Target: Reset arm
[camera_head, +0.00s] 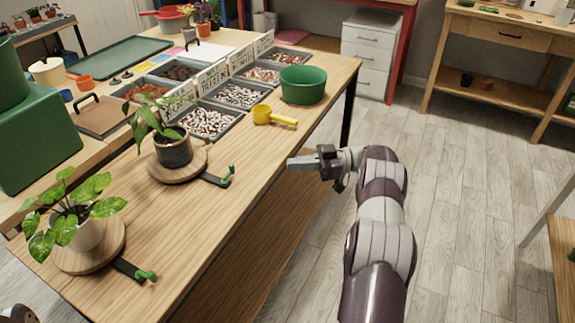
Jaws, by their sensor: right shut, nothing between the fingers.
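My right gripper (292,163) is shut and empty. It points left, just off the table's right edge, in the head view. My right arm comes up from the bottom of the view, right of the table. A dark part at the bottom left corner looks like my left arm, but its gripper does not show.
The wooden table (190,240) bears two potted plants on round boards, a dark pot (174,150) and a white pot (90,234). A yellow scoop (272,115), a green bowl (303,84) and grey trays (205,122) lie farther back. Floor right of my arm is clear.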

